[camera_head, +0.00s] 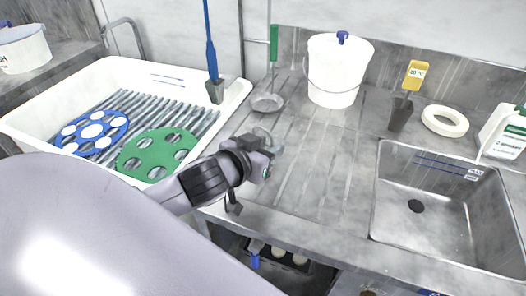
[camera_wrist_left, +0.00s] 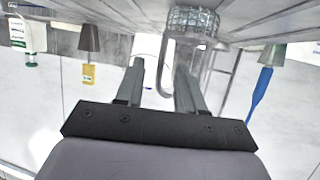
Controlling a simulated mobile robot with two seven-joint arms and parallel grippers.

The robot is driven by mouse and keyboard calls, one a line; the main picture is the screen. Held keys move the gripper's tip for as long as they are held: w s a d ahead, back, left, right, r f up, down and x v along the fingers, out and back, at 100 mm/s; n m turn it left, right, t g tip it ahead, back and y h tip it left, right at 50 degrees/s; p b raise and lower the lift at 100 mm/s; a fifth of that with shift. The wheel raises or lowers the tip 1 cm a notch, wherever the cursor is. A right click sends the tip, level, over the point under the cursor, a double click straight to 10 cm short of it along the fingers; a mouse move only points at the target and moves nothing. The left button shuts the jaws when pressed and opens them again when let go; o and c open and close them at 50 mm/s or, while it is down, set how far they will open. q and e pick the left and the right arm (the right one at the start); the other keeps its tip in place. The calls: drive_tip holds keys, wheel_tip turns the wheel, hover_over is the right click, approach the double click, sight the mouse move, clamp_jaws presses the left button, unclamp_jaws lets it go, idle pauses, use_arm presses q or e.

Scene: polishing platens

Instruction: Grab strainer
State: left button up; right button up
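The strainer (camera_wrist_left: 194,22) is a metal mesh basket with a curved wire handle, at the top of the left wrist view. In the head view it is a faint grey shape (camera_head: 264,134) just beyond my left gripper (camera_head: 266,160), largely hidden. My left gripper also shows in the left wrist view (camera_wrist_left: 158,76). Its two fingers are apart, with the hooked handle between them, nearer the right-hand finger. I cannot tell whether they touch. My right gripper is in neither view.
A white basin (camera_head: 222,104) holds a blue platen (camera_head: 84,143) and a green platen (camera_head: 139,164). A green-handled ladle (camera_head: 268,103), white bucket (camera_head: 333,75), yellow-handled brush (camera_head: 401,112) and white ring (camera_head: 431,124) stand behind on the counter. A sink (camera_head: 440,225) lies right.

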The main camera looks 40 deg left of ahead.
use_arm(q)
drive_tip(key=shift+x, duration=1.3)
clamp_jaws()
drive_tip(key=shift+r, duration=0.1)
